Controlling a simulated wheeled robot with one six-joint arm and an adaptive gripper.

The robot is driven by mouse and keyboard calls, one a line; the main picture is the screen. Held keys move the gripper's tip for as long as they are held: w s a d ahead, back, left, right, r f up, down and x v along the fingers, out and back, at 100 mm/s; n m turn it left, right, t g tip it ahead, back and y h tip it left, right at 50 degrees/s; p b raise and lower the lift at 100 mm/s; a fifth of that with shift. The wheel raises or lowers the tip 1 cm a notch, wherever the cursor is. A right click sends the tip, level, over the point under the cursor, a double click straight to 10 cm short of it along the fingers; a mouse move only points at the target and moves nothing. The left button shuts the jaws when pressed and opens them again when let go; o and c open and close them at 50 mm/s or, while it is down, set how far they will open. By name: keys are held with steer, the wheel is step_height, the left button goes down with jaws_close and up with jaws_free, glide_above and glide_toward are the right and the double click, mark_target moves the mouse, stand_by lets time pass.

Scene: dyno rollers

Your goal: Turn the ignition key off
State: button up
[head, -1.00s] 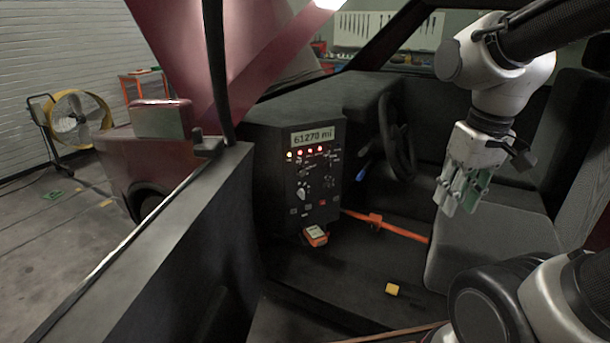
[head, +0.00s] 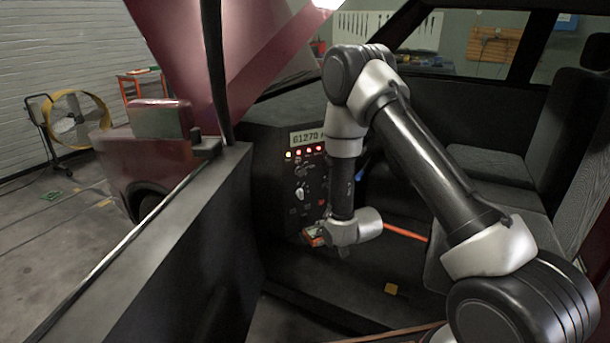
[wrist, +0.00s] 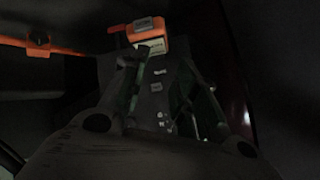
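The dark control panel (head: 281,215) stands under the dashboard, with lit red and yellow lamps along its top. A pale knob or key-like part (head: 300,192) shows on its face; I cannot tell for certain that it is the ignition key. In the wrist view, my gripper (wrist: 163,58) is open and empty, its two greenish fingers apart in front of the panel face (wrist: 152,102). Small pale controls (wrist: 164,121) show low between the fingers. In the head view my wrist is at the panel's lower right, and the fingers are mostly hidden.
An orange device (wrist: 148,30) is at the panel's foot, close to my fingertips in the wrist view. An orange bar (head: 405,232) runs rightward from the panel. The door (head: 190,240) stands at left, the seat (head: 500,215) at right.

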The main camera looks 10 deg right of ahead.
steer(key=w+a+r+m+t+y, duration=0.2)
steer(key=w+r+t, duration=0.3)
steer(key=r, duration=0.4)
steer(key=m+t, duration=0.1)
steer(key=t, duration=0.2)
glide_toward(306, 174)
steer(key=w, duration=0.3)
steer(key=shift+y, duration=0.3)
steer(key=x, duration=0.6)
steer(key=shift+a, duration=0.45)
steer(key=shift+w+a, duration=0.2)
steer(key=shift+w, duration=0.5)
jaws_close()
